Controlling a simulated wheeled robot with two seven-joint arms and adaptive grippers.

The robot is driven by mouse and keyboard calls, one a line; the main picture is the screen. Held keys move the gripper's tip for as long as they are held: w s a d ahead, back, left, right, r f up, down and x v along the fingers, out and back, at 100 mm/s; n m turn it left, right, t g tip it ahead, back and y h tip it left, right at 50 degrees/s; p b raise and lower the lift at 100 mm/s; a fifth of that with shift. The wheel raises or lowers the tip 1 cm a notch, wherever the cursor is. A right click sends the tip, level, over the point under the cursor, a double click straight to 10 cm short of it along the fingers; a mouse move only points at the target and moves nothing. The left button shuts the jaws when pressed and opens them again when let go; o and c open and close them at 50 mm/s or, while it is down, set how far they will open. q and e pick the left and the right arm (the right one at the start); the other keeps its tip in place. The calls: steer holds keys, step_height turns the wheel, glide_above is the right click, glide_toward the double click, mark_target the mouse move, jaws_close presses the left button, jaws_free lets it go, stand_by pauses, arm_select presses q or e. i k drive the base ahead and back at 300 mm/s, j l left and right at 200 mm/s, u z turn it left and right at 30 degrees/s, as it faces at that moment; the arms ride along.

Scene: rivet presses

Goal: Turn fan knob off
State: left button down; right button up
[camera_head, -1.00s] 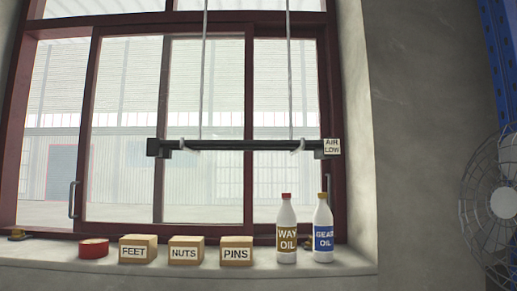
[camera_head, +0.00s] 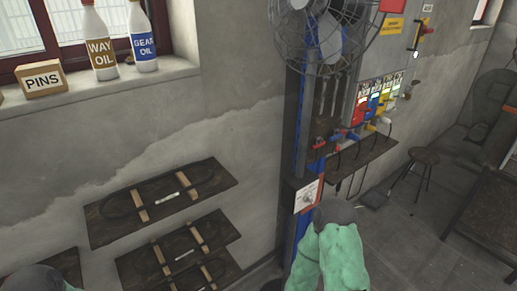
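The caged fan (camera_head: 328,32) is at the top centre, on the blue post. Lower on that post is a small white plate with a dial-like mark and red trim (camera_head: 307,196). It may carry the fan knob, but it is too small to read its setting. A green arm link of mine with a dark rounded end rises at the bottom centre, just below and right of this plate. Another of my links shows at the bottom left corner. Neither gripper can be seen.
Wall shelves (camera_head: 162,203) hold long dark curved parts at lower left. Coloured valves or dispensers (camera_head: 378,100) line the wall right of the post, above a small shelf. A stool (camera_head: 420,165) and a dark table (camera_head: 487,215) stand at right, with open floor between.

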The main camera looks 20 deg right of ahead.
mark_target(308, 197)
steer(key=k+l+z, duration=0.1)
steer(key=z, duration=0.8)
